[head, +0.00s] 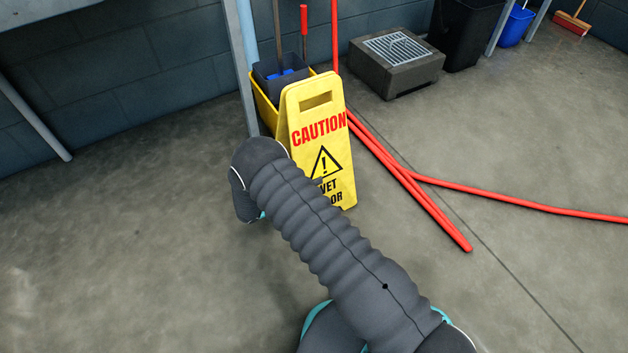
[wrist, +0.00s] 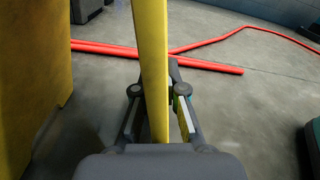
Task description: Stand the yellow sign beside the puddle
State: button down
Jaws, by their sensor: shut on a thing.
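The yellow caution sign (head: 327,147) stands upright in front of a yellow mop bucket in the head view. My arm covers its lower left part, and I cannot tell if its foot touches the floor. In the wrist view the sign shows edge-on as a yellow upright strip (wrist: 152,60). My gripper (wrist: 158,118) is shut on this strip, one finger on each side. I see no clear puddle; a faint pale sheen (head: 22,292) lies on the floor at the far left.
The yellow mop bucket (head: 262,104) stands close behind the sign, by a table leg (head: 246,65). Red hoses (head: 425,208) cross the floor at right. A grated grey block (head: 397,70) stands behind. The left floor is open.

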jog(key=c, duration=1.2)
grip_release()
jog(key=shift+c, duration=0.2)
jog(key=shift+r+p, duration=0.25)
jog(key=shift+p, duration=0.15)
jog(key=v, duration=1.2)
jog(key=shift+b, duration=0.35)
jog(key=shift+f, duration=0.1)
